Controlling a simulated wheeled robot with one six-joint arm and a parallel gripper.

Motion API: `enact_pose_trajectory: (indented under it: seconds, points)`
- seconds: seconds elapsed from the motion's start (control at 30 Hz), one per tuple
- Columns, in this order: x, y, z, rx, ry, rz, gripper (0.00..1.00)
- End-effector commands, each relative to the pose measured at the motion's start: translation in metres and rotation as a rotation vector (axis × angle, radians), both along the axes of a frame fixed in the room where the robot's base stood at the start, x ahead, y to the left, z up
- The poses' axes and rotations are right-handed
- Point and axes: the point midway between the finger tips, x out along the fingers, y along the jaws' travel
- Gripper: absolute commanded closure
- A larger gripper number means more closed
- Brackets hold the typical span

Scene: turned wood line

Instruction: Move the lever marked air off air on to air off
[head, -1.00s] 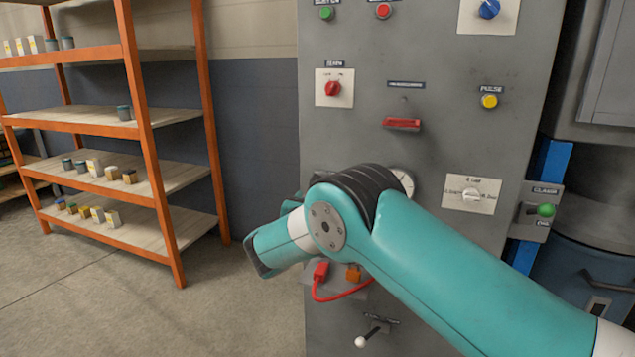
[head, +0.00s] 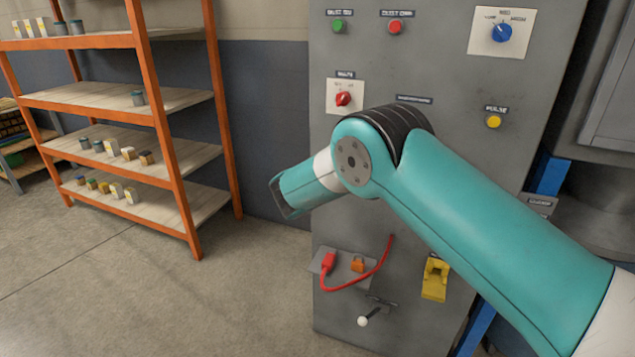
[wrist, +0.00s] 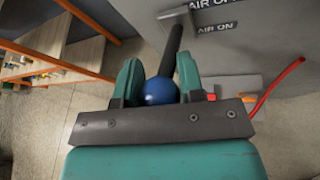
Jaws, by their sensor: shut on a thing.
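The air lever (wrist: 173,48) shows in the wrist view as a dark rod with a blue ball knob (wrist: 160,92), standing out from the grey panel. My gripper (wrist: 160,80) has its two teal fingers on either side of the knob and is shut on it. The "AIR ON" label (wrist: 216,27) is on the panel right of the lever's base. The "AIR OFF" label (wrist: 215,4) is above it, cut by the picture edge.
The grey panel (head: 440,70) also carries a red rotary switch (head: 343,99), a blue knob (head: 502,33) and a yellow button (head: 493,122). Low down are a red cable (head: 372,275), a yellow fixture (head: 436,279) and a white-knobbed lever (head: 363,321). An orange shelf (head: 160,130) stands left, beyond clear floor.

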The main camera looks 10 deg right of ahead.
Motion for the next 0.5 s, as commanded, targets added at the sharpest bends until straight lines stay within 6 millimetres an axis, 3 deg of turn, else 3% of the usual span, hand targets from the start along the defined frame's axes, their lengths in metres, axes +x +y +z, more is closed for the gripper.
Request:
enact_pose_trajectory:
  seconds: [0.03, 0.5]
  points:
    - [0.0031, -0.0005, 0.0083, 0.001, -0.018, 0.000, 1.00]
    - [0.0045, -0.0018, 0.0110, 0.003, -0.024, 0.000, 1.00]
